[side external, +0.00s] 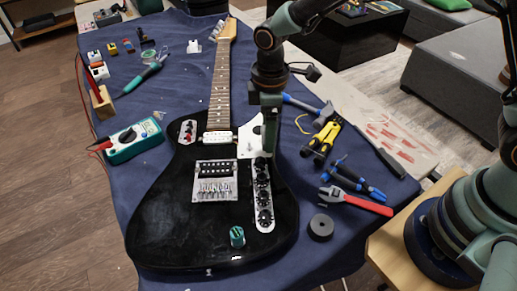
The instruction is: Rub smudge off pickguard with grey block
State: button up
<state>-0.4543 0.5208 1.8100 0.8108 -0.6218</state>
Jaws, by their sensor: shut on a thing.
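A black electric guitar (165,215) lies on a blue cloth, its neck pointing away to the back. Its white pickguard (246,142) shows just left of my gripper, beside the neck pickup. My gripper (265,152) points down over the right edge of the pickguard, above the metal control plate (265,223). It is shut on the grey block, which is small and dark here and hard to tell from the fingers. Whether the block touches the pickguard cannot be told. A small faint mark shows on the pickguard, but I cannot tell if it is the smudge.
Pliers, wire strippers (321,140), a red-handled wrench (355,201) and a black tape roll (320,228) lie right of the guitar. A teal multimeter (134,141) lies left. A teal-topped knob-like piece (237,236) stands on the guitar body. The lower left body is clear.

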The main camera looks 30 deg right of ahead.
jog(key=shift+f, duration=1)
dwell(0.5)
jog(key=shift+s+a, duration=0.1)
jog(key=shift+s+a, duration=0.1)
jog(key=shift+s, duration=0.2)
jog(key=shift+w, duration=0.1)
jog(key=shift+w+d, duration=0.2)
jog(key=shift+w, duration=0.1)
jog(key=shift+s+a, duration=0.1)
jog(key=shift+s, duration=0.05)
dwell(0.5)
jog(key=shift+s+a+f, duration=0.1)
jog(key=shift+s+a, duration=0.05)
jog(key=shift+s, duration=0.2)
